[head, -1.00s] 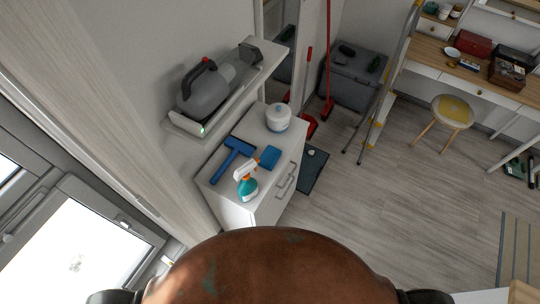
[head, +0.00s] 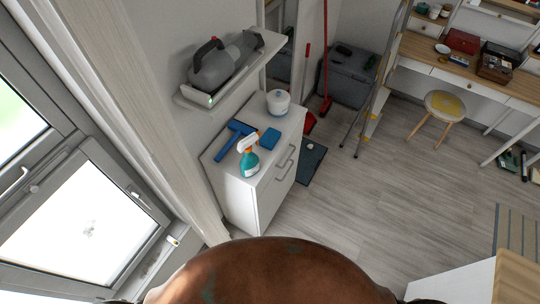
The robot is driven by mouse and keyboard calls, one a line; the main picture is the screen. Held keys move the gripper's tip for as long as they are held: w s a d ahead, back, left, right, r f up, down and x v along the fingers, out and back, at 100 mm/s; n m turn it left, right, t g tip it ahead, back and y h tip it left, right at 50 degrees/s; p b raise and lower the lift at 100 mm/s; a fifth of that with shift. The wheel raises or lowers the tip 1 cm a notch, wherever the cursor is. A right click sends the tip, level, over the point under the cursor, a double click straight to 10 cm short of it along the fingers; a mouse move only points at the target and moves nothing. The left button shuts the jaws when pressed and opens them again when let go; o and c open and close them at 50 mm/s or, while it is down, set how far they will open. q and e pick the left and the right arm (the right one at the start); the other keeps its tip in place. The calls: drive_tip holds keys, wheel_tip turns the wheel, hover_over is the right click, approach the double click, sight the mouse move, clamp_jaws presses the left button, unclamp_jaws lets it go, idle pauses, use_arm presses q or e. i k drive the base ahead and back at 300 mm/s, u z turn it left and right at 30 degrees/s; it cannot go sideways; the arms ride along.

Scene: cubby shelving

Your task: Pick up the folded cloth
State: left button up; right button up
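A small flat blue square (head: 271,138) lies on top of the white cabinet (head: 226,158), and it looks like the folded cloth, though its folds are too small to make out. It lies just right of a blue squeegee-like tool (head: 229,146) and behind a teal spray bottle (head: 248,158) with an orange and white head. A white round container (head: 278,102) stands behind it. Neither of my grippers shows in the head view. Nothing is seen touching the blue square.
A window (head: 85,215) is at left. A ladder (head: 382,85), yellow-topped stool (head: 445,105) and desk (head: 455,70) stand at right.

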sight(271, 137)
drive_tip(key=u, duration=0.45)
drive_tip(key=i, duration=0.9)
drive_tip(key=z, duration=0.3)
